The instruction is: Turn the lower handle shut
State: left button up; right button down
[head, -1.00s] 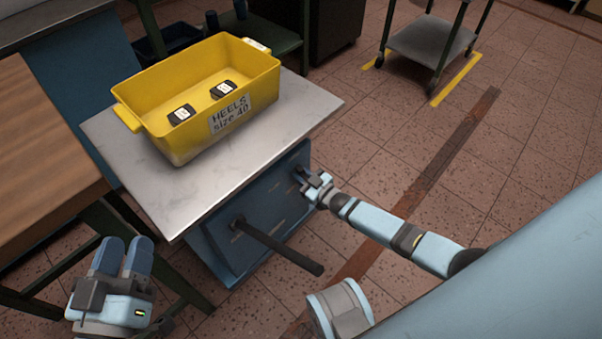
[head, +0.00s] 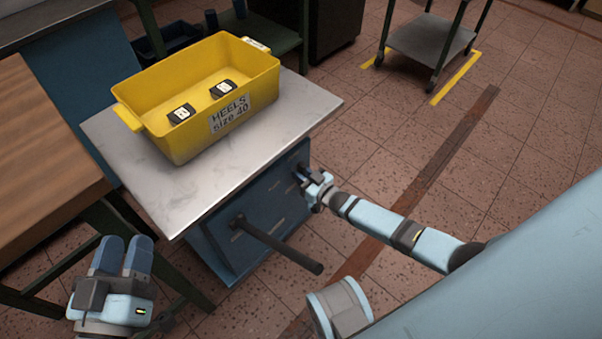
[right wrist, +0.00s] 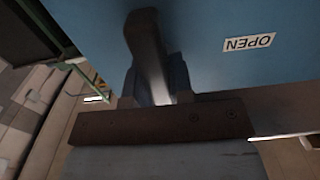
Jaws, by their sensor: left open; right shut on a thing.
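The blue cabinet (head: 211,248) stands under a steel top, its front facing me. A long dark bar handle (head: 275,246) sticks out from the left part of that front. My right gripper (head: 304,177) is at the right part of the front, shut on a dark handle, mostly hidden by the fingers in the head view. In the right wrist view this dark handle (right wrist: 146,45) runs between the fingers. An OPEN label (right wrist: 248,42) is on the blue panel beside it. My left gripper (head: 124,243) is open and empty, left of the cabinet.
A yellow crate (head: 190,142) marked HEELS size 40, with two dark blocks inside, stands on the steel top (head: 160,205). A wooden bench (head: 40,150) is at the left. A grey trolley (head: 430,43) stands at the back right. The floor right of the cabinet is clear.

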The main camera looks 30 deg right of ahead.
pick_arm(q)
jog(key=shift+r, duration=0.15)
pick_arm(e)
jog(key=c, duration=1)
grip_release()
jog(key=shift+s, duration=0.1)
pick_arm(q)
jog(key=a+y+p, duration=0.1)
jog(key=p, duration=0.3)
jog(key=shift+r, duration=0.4)
pick_arm(e)
jog(key=v, duration=1.3)
jog(key=shift+s+d, duration=0.2)
jog(key=shift+s, duration=0.15)
